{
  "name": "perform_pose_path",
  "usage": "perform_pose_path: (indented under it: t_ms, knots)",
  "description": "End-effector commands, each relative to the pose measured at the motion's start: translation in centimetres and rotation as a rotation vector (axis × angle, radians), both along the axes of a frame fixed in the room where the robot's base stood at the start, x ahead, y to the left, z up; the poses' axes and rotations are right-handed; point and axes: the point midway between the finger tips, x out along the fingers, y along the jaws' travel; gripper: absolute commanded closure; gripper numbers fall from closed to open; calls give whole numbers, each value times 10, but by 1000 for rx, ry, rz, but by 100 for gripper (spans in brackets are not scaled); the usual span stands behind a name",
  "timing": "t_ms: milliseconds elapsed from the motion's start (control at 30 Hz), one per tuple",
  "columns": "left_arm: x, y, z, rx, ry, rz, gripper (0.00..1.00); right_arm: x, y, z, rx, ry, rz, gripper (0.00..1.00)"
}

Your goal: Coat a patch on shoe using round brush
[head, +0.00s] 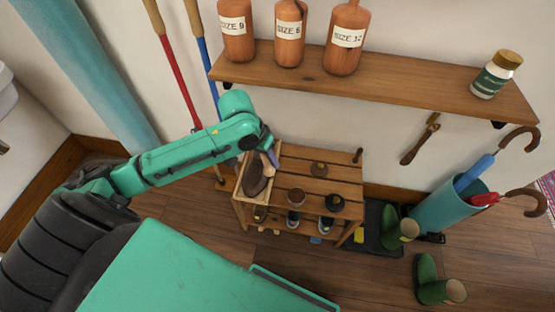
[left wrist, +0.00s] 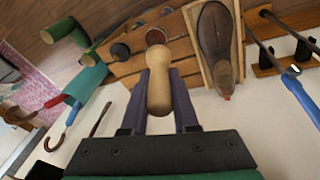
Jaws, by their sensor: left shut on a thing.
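My left gripper (left wrist: 160,74) is shut on a round brush, whose pale wooden handle (left wrist: 158,92) shows between the dark fingers in the left wrist view. A brown shoe (head: 257,181) lies in a shallow wooden tray (head: 240,189) at the left end of the slatted bench. It also shows in the left wrist view (left wrist: 215,42), right of the brush and apart from it. In the head view the gripper (head: 270,158) is just above the shoe's upper end, partly hiding it. My right gripper is out of view.
A wall shelf (head: 380,85) with bottles is above. Green boots (head: 428,280) and an umbrella stand (head: 450,203) are at right.

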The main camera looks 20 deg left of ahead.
Motion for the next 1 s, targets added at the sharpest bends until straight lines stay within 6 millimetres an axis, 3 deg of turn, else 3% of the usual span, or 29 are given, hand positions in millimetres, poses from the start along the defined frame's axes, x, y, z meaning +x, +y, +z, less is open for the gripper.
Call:
perform_pose_path:
  t_ms: [33,100,200,300,467,633,800,1000]
  knots:
    - [15,19,-33,49,-22,8,100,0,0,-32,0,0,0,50]
    - [31,44,-51,104,-45,20,100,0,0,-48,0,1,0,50]
    - [47,75,-65,161,-71,43,100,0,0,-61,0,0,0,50]
    - [54,92,-68,190,-85,57,100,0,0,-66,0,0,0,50]
    - [55,95,-79,194,-87,59,100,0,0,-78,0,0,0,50]
    - [55,95,-101,196,-88,58,100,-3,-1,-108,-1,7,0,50]
    - [55,94,-109,194,-87,57,100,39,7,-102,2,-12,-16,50]
    - [55,94,-116,193,-87,57,100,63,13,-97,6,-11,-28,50]
